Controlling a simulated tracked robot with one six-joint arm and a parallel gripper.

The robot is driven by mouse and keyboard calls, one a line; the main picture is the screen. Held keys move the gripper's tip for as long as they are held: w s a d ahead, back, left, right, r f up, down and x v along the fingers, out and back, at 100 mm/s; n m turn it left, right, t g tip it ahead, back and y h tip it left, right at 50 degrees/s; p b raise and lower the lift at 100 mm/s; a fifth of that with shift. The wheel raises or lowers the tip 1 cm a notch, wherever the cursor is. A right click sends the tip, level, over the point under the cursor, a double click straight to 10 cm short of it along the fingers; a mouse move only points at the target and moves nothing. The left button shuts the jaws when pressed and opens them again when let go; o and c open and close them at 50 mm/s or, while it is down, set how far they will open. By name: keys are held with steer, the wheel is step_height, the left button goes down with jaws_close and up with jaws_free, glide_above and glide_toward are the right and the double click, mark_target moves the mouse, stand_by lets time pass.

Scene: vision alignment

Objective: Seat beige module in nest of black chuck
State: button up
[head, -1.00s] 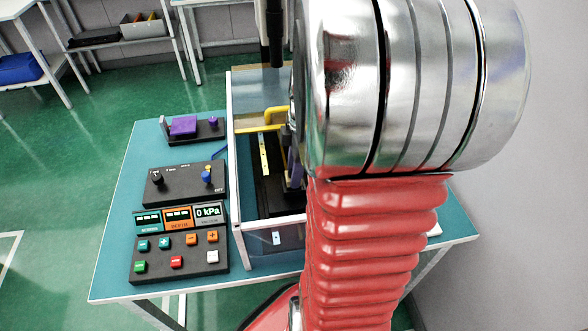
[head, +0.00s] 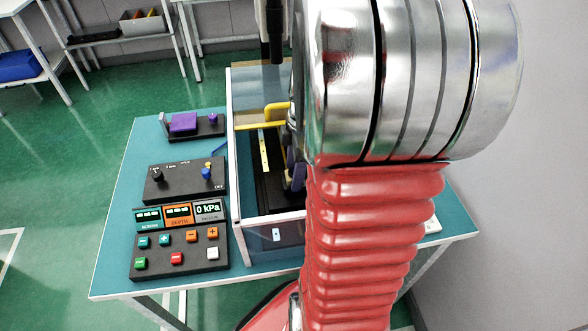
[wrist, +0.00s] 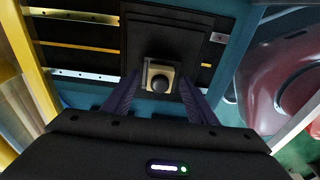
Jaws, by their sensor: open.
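The beige module (wrist: 151,69), a small square block with a dark round top, shows in the wrist view on the black chuck (wrist: 140,38). I cannot tell from this angle whether it sits fully down in a nest. My gripper (wrist: 160,78) is open, with one dark purple finger on either side of the module. A gap seems to show between the fingers and the block. In the head view my arm hides the module and most of the gripper.
A framed enclosure with pale posts (head: 236,200) and a yellow bar (head: 262,126) stands around the work area. A control box with coloured buttons (head: 178,258), a knob box (head: 183,184) and a purple block (head: 183,122) stand to its left on the teal table (head: 118,215).

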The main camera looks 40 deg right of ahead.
steer(key=shift+r, duration=0.1)
step_height(320, 180, up, 14)
steer(key=d, duration=0.1)
steer(key=shift+s+d+f, duration=0.2)
steer(key=shift+s+f, duration=0.05)
steer(key=shift+s, duration=0.2)
stand_by(0.9)
steer(key=s+a+m+t, duration=0.1)
steer(key=a+m, duration=0.4)
steer(key=a, duration=0.7)
steer(key=s+a+m+t+h, duration=0.1)
steer(key=a+m, duration=0.5)
steer(key=a, duration=0.6)
steer(key=s+t, duration=0.1)
steer(key=t, duration=0.1)
steer(key=shift+a+r+t, duration=0.3)
steer(key=shift+a+t, duration=0.1)
steer(key=shift+c, duration=0.2)
